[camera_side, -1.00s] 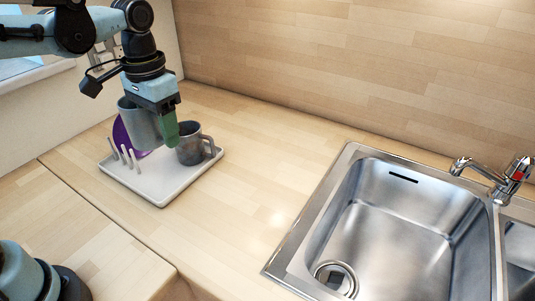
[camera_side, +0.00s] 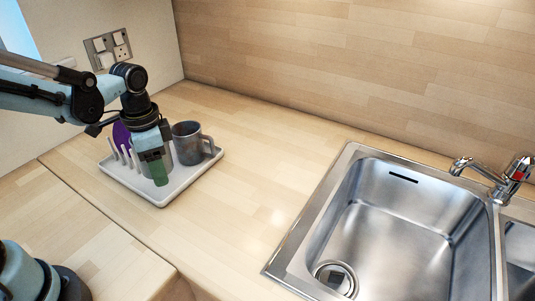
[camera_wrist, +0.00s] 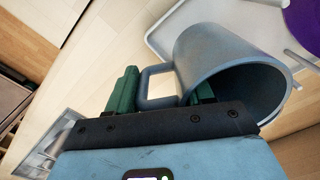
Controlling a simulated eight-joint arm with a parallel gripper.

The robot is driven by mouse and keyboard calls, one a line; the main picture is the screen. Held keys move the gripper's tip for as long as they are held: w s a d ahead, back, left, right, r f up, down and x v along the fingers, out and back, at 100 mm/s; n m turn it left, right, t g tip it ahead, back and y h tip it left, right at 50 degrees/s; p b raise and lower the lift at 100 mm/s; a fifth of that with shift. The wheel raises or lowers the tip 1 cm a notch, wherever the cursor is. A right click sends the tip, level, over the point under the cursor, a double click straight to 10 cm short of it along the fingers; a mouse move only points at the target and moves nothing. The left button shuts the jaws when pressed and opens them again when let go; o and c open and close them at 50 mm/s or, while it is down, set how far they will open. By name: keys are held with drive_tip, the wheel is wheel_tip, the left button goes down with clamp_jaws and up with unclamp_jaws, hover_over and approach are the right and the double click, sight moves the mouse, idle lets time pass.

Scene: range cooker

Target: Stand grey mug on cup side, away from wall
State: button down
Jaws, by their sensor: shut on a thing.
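My gripper (camera_wrist: 165,92) has its green fingers either side of the handle of a grey mug (camera_wrist: 205,50). The mug's open mouth faces the camera in the wrist view. I cannot tell whether the mug touches the tray. The tray has a row of pegs (camera_side: 122,155) on its left side.
A purple plate (camera_side: 121,135) stands at the pegs. The sink (camera_side: 400,220) is far right. Counter between tray and sink is clear.

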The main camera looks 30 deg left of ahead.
drive_tip(key=shift+w+a+f, duration=0.3)
drive_tip(key=shift+a+f, duration=0.1)
drive_tip(key=shift+a, duration=0.15)
drive_tip(key=shift+f, duration=2)
drive_tip(key=shift+c, duration=2.2)
unclamp_jaws()
drive_tip(key=shift+r, duration=0.1)
